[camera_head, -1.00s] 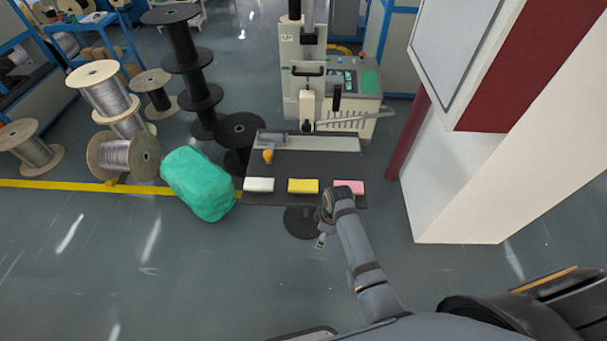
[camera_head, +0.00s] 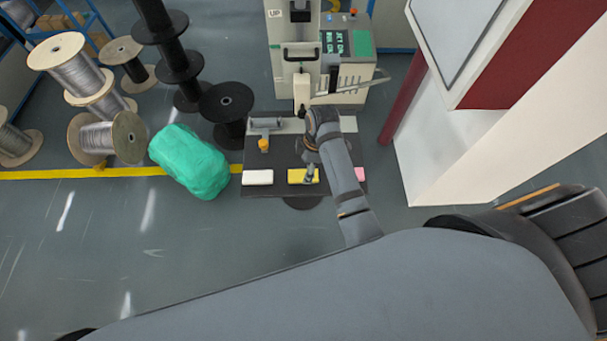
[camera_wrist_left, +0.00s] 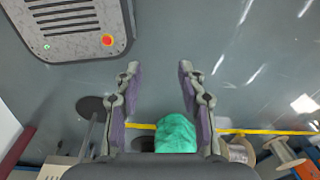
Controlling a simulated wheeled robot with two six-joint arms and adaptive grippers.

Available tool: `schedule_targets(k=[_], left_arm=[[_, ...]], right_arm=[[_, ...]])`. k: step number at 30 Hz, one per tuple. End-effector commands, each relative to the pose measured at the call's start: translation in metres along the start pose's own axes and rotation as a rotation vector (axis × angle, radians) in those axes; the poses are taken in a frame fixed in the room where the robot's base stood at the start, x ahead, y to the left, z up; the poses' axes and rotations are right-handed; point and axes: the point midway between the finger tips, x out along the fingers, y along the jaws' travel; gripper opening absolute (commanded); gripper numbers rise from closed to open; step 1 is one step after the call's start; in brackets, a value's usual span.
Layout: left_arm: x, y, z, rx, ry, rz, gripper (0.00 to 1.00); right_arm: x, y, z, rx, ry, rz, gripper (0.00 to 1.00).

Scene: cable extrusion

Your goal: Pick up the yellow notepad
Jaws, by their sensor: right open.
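The yellow notepad (camera_head: 297,176) lies near the front edge of the dark table (camera_head: 284,160), between a white pad and a pink pad. My right gripper (camera_head: 309,177) is over the notepad's right part, pointing down. It partly covers the notepad. It is open, and I cannot tell whether it touches the pad. In the left wrist view my left gripper (camera_wrist_left: 157,68) is open with nothing between its fingers, and the floor shows beyond them.
The white pad (camera_head: 258,177) lies left of the notepad and the pink pad (camera_head: 360,174) right of it. An orange object (camera_head: 263,145) stands further back. A green wrapped bundle (camera_head: 189,162) is on the floor left of the table. A white pillar (camera_head: 455,145) stands at the right.

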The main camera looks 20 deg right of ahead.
Motion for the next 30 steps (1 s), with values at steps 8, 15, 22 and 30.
schedule_targets(k=[8, 15, 22, 30], left_arm=[[-0.012, -0.002, -0.054, -0.003, 0.080, -0.001, 0.40], [-0.022, -0.002, -0.050, -0.003, 0.072, -0.001, 0.40], [-0.020, -0.002, -0.023, -0.001, 0.031, 0.000, 0.40], [-0.021, -0.002, -0.038, -0.002, 0.055, -0.001, 0.40]], right_arm=[[0.014, 0.000, 0.002, 0.001, -0.002, -0.003, 0.70], [0.052, 0.002, 0.003, 0.001, -0.001, -0.002, 0.70], [0.058, 0.002, 0.003, 0.001, 0.000, 0.001, 0.70], [0.057, 0.003, 0.003, 0.001, 0.000, 0.001, 0.37]])
